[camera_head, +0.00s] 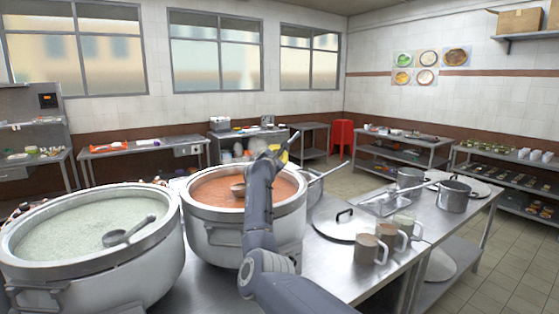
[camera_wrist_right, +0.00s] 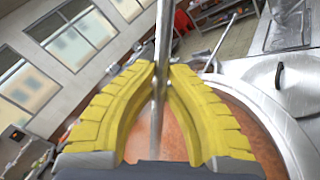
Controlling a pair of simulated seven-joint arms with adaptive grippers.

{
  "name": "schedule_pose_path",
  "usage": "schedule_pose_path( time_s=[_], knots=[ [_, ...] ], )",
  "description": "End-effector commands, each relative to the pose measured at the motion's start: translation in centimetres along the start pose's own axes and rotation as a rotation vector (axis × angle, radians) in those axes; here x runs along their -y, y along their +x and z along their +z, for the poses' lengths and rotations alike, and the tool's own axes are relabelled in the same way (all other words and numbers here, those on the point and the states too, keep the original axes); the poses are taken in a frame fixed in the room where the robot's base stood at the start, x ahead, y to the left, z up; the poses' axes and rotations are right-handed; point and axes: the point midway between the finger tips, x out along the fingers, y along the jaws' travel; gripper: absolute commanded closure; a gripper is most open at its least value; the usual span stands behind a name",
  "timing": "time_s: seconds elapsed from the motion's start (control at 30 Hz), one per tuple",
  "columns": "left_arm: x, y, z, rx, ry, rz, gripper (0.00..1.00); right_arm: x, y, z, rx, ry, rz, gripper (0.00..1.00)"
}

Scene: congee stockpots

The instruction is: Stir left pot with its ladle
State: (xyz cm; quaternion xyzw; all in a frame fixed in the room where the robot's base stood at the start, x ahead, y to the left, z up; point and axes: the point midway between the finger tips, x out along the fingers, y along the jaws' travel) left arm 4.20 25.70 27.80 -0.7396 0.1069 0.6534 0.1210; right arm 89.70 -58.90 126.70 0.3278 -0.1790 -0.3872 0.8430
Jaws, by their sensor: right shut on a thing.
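The left pot (camera_head: 95,262) is a large steel stockpot full of pale green congee (camera_head: 75,225). Its ladle (camera_head: 128,232) rests in it, bowl on the congee and handle towards the right rim; no gripper touches it. A second steel pot (camera_head: 215,240) to its right holds orange-red congee (camera_head: 212,185), with a ladle bowl (camera_head: 238,188) in it. My right gripper (camera_head: 279,154) is above this second pot. In the right wrist view its yellow fingers (camera_wrist_right: 160,82) are shut around a metal ladle handle (camera_wrist_right: 164,35) that runs down towards the orange congee. My left gripper is out of view.
A lid (camera_head: 340,224), several mugs (camera_head: 368,248) and smaller pots (camera_head: 453,196) stand on the steel table to the right. A thin rod (camera_head: 326,172) sticks out by the second pot's right rim. My right arm hides part of that pot.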

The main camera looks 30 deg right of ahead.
Motion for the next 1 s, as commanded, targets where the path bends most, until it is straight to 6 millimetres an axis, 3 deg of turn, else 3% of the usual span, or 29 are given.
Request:
schedule_pose_path(
  time_s=[1.0],
  knots=[
    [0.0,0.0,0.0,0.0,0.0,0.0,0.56,-5.7,0.4,6.0,0.002,0.001,0.002,1.0]
  ],
)
